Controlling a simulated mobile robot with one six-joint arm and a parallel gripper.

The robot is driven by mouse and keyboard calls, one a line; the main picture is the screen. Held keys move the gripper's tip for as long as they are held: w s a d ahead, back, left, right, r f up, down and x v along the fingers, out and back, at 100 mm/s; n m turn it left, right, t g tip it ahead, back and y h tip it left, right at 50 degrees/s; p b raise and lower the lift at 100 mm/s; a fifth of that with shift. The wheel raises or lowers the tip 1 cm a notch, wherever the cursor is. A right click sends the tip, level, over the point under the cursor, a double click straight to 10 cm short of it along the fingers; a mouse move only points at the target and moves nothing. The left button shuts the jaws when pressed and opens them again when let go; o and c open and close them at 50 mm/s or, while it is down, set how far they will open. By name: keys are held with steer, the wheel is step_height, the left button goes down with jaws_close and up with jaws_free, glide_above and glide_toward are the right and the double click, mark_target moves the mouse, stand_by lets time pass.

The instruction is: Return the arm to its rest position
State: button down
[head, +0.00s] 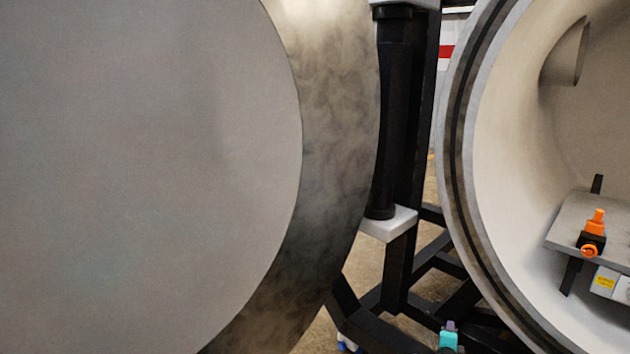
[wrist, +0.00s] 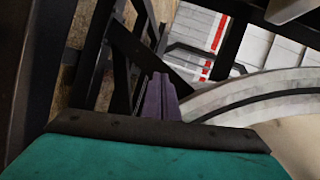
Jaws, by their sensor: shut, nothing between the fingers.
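My gripper (wrist: 161,80) shows in the wrist view as two purple fingers closed together beyond a teal body with a dark edge. Nothing is between the fingers. In the head view only a small teal and purple part of my gripper (head: 449,328) shows at the bottom edge, low in front of the black frame and left of the furnace opening. Most of my arm is out of view.
The round furnace door (head: 150,170) stands open, filling the left. The chamber rim (head: 462,170) is at right, also close in the wrist view (wrist: 250,97). Inside, a shelf (head: 570,222) bears an orange-and-black part (head: 592,238). Black frame bars (head: 400,265) stand between.

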steer(key=s+a+f+n+g+y+p, duration=0.1)
steer(key=s+a+f+n+y+p, duration=0.2)
steer(key=a, duration=0.5)
steer(key=s+a+f+n+g+y+p, duration=0.1)
steer(key=s+a+f+n+g+y, duration=0.15)
steer(key=a+f, duration=0.5)
steer(key=s+a+f+n+g+y+p, duration=0.1)
steer(key=s+a+f+n+y+p, duration=0.2)
steer(key=a, duration=0.7)
steer(key=s+a+f+n+g+p, duration=0.2)
steer(key=s+a+f+n+g, duration=0.25)
steer(key=s, duration=0.45)
steer(key=s+a+f+n+g+p, duration=0.1)
steer(key=s+a+f+n+g, duration=0.3)
steer(key=s, duration=0.6)
steer(key=s+r+n+g, duration=0.1)
steer(key=s+n+g, duration=0.1)
steer(key=s, duration=0.6)
steer(key=s+d+r+n+g, duration=0.1)
steer(key=s+r+n+g, duration=0.1)
steer(key=s, duration=0.6)
steer(key=shift+d+n+g, duration=0.2)
steer(key=shift+n+g, duration=0.6)
steer(key=shift+g, duration=0.1)
steer(key=shift+d+h, duration=0.1)
steer(key=shift+h, duration=0.15)
